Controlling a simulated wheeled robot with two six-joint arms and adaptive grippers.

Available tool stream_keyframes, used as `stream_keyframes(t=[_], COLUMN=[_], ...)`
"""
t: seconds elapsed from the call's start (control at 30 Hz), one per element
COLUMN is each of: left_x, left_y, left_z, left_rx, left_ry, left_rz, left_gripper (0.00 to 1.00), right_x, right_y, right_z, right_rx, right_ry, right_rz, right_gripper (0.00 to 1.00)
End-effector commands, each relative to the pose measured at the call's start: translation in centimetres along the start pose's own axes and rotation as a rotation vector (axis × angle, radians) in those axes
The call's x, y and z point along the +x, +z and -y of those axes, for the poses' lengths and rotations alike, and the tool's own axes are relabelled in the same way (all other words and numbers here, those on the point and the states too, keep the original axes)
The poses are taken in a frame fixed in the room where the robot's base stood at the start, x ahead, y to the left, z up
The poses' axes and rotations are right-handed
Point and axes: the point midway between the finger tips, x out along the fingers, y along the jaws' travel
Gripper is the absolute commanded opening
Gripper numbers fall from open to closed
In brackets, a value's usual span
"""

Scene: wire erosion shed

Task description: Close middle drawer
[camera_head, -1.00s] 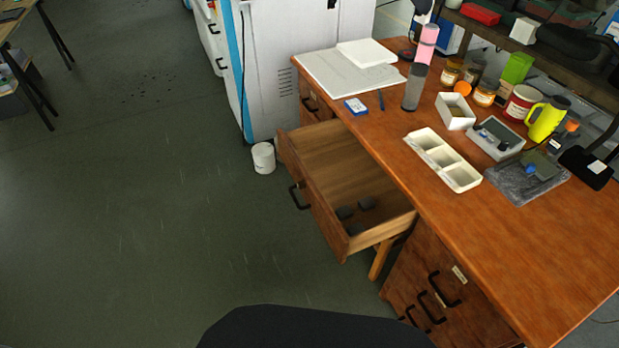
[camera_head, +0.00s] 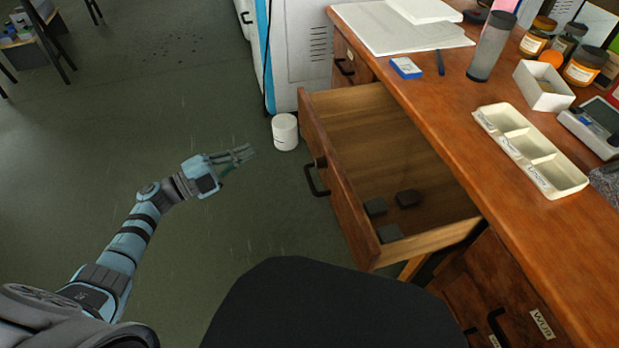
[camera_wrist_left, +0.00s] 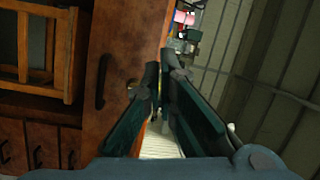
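A wooden drawer (camera_head: 338,185) is pulled far out of the desk in the head view, its black handle (camera_head: 315,180) on the front facing left. The left wrist view shows the brown drawer front (camera_wrist_left: 128,35) and a black handle (camera_wrist_left: 103,82) close by. My left gripper (camera_head: 250,153) is in front of the drawer, to its left and apart from it. Its fingers are brought together and look empty, with fingertips (camera_wrist_left: 159,68) almost touching. My right gripper is out of view.
A white bin (camera_head: 285,132) stands on the floor by the drawer's far corner. The desk top (camera_head: 430,95) holds papers, a tray (camera_head: 532,150) and jars. A dark rounded shape covers the bottom middle.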

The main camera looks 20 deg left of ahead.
Motion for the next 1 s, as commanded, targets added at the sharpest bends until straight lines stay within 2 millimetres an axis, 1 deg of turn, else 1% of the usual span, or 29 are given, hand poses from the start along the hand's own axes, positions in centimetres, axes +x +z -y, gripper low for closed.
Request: stream_keyframes(t=[0.03,0.1,0.13,0.23,0.33,0.47,0.63,0.8,0.9,1.0], left_x=[0.2,0.2,0.1,0.5,1.8,4.3,7.9,11.1,12.3,13.1], left_y=[-0.7,-2.2,-2.6,-3.5,-3.9,-4.5,-5.4,-6.3,-6.6,-6.8], left_z=[-0.7,-0.1,0.1,0.5,0.6,0.2,-0.4,-0.9,-1.1,-1.1], left_rx=[0.104,0.208,0.234,0.265,0.263,0.26,0.258,0.258,0.257,0.257], left_ry=[0.028,0.073,0.087,0.104,0.102,0.099,0.098,0.099,0.1,0.101], left_rz=[-0.103,-0.216,-0.245,-0.283,-0.282,-0.28,-0.278,-0.278,-0.276,-0.275], left_gripper=[0.0,0.0,0.0,0.0,0.0,0.0,0.0,0.0,0.0,0.0], right_x=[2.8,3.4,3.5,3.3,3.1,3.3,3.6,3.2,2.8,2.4], right_y=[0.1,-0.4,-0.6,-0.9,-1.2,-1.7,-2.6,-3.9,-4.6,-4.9], right_z=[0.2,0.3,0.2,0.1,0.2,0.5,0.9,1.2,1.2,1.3], right_rx=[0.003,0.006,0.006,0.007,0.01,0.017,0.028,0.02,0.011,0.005], right_ry=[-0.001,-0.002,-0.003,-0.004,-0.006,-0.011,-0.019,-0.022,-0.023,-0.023], right_rz=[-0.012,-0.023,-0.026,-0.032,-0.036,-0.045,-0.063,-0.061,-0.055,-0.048], right_gripper=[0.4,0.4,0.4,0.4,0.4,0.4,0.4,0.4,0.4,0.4])
